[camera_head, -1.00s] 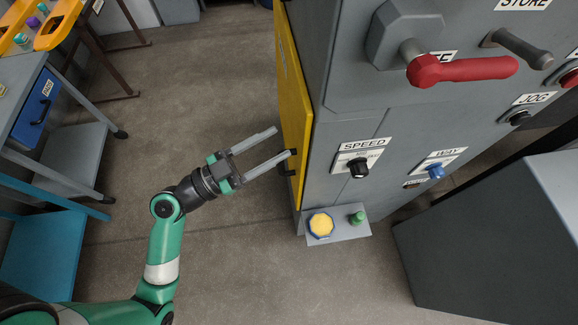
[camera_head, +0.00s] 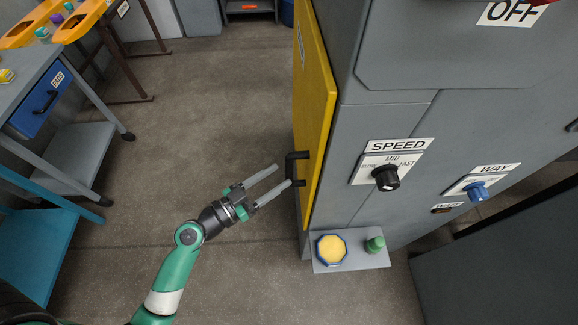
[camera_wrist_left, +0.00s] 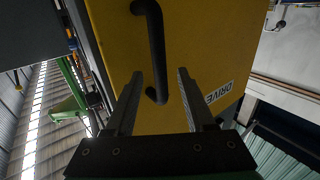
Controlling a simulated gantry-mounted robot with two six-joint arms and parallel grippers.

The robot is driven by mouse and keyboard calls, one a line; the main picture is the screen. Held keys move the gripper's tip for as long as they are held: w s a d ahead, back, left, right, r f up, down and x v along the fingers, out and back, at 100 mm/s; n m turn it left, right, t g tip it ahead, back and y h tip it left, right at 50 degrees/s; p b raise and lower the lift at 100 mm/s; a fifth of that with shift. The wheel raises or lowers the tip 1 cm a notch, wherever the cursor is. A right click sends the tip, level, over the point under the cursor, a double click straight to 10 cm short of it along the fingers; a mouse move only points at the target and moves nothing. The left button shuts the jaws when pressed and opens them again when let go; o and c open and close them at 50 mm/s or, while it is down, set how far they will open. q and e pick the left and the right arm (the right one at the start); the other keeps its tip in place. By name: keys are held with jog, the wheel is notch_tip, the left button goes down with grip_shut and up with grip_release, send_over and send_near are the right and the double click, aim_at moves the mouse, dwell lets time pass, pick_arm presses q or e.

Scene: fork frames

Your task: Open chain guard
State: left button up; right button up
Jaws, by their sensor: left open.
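The yellow chain guard (camera_head: 315,105) is a panel on the left side of the grey machine cabinet. It looks shut against the cabinet. A black bar handle (camera_head: 293,168) stands out from its lower part. My left gripper (camera_head: 284,175) is open, its fingertips close to the handle's left side. In the left wrist view the handle (camera_wrist_left: 156,50) hangs on the yellow guard (camera_wrist_left: 205,45), its lower end seen between the two open fingers (camera_wrist_left: 160,78). I cannot tell whether a finger touches it. The right gripper is not in view.
The grey cabinet (camera_head: 385,125) carries a speed knob (camera_head: 387,178) and a blue way knob (camera_head: 477,191). A low shelf (camera_head: 350,262) holds a yellow round item and a green one. A workbench with a blue drawer (camera_head: 45,98) stands left. Floor between is clear.

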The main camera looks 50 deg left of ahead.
aim_at(289, 170)
pick_arm(q)
jog(key=w, duration=0.4)
jog(key=shift+w+d, duration=0.2)
jog(key=shift+w, duration=0.15)
grip_shut()
dwell(1.1)
